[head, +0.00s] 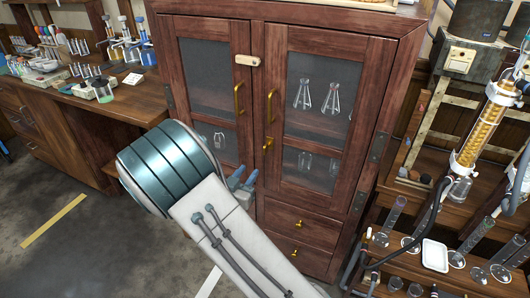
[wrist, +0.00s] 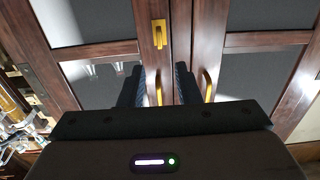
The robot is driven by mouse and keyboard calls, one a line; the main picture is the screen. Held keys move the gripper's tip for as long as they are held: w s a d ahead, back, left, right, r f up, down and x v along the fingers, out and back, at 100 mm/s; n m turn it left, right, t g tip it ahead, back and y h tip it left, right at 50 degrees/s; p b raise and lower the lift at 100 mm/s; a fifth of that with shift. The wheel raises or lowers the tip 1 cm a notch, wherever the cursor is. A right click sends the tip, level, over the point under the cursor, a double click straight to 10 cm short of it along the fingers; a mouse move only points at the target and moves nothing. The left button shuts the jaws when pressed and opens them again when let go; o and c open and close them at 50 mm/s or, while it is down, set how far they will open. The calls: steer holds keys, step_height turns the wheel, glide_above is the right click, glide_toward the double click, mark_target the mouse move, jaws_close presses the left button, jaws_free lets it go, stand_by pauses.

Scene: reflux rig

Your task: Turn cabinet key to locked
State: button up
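The dark wooden cabinet (head: 254,35) has two glazed doors. A small brass key fitting (head: 268,143) sits on the right door, below the brass handles; whether the key is turned is too small to tell. In the wrist view, which looks upside down, the brass key fitting (wrist: 159,36) is on the door stile beyond my fingertips. My gripper (head: 244,176) is in front of the cabinet, lower and left of the key in the head view. Its dark fingers stand apart with nothing between them in the wrist view (wrist: 158,78).
Brass door handles (head: 240,100) (head: 271,106) stick out above the key. Glassware stands inside. A rack of flasks and tubing (head: 435,254) is close on the right; a cluttered bench (head: 110,105) is left.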

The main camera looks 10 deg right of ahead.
mark_target(264, 151)
steer(key=p+x, duration=0.1)
steer(key=x, duration=1.2)
steer(key=shift+w+d, duration=0.1)
steer(key=shift+d, duration=0.05)
jaws_close()
